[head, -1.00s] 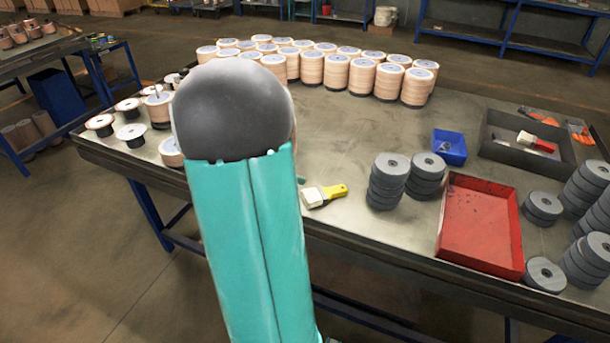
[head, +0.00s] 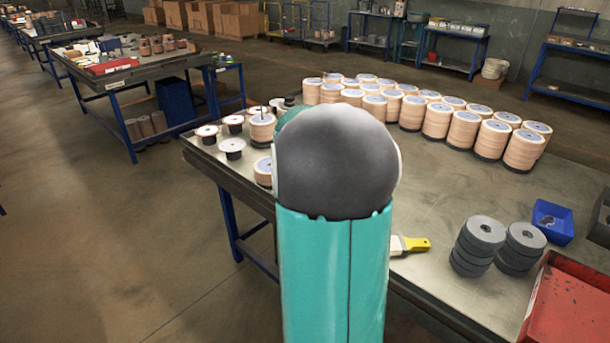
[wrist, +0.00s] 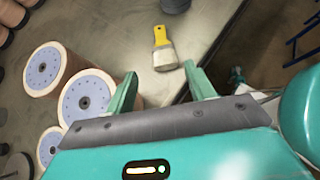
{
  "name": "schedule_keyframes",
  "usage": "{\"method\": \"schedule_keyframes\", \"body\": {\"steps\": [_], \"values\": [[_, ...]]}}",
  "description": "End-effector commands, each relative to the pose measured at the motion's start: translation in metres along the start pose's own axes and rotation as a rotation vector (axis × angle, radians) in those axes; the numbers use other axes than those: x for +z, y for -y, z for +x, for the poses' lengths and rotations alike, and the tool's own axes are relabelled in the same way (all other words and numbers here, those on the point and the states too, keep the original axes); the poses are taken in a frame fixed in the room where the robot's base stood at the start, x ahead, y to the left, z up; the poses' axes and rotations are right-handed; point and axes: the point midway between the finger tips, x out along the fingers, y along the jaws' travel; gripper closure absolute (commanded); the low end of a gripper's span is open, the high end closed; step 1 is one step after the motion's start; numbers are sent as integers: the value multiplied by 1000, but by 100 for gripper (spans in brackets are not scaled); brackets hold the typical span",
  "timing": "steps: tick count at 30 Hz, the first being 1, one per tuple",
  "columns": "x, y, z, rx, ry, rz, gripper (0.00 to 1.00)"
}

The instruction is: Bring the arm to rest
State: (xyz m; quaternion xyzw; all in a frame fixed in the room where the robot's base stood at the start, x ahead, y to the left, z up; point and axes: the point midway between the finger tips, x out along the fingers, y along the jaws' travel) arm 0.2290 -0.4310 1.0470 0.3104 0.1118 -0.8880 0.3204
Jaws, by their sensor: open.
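My gripper (wrist: 158,88) shows in the wrist view with its two teal fingers spread apart and nothing between them. It is above the table edge, with the floor below on the right. A brush with a yellow handle (wrist: 160,36) lies on the table beyond the fingertips, apart from them. In the head view my teal arm with its dark rounded joint stands in front of the table and hides the gripper and part of the tabletop. The brush (head: 414,244) shows just to the right of the arm there.
Grey disc stacks (head: 480,240), a blue bin (head: 553,222) and a red tray (head: 570,305) stand at the right. Small spools (head: 233,145) stand left of my arm. Floor at the left is open.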

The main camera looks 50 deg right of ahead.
Motion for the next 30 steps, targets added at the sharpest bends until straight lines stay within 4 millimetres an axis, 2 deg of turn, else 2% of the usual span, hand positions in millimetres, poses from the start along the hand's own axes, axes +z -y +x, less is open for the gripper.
{"method": "schedule_keyframes", "body": {"steps": [8, 11, 14, 20, 24, 30], "values": [[-1, 1, -2, 3, -3, 3, 46], [-6, 6, -17, 26, -30, 37, 46], [-20, 19, -49, 77, -99, 113, 46], [-61, 70, -132, 175, -352, 331, 46], [-89, 115, -181, 196, -566, 468, 46], [-122, 188, -238, 138, -898, 619, 46]]}}
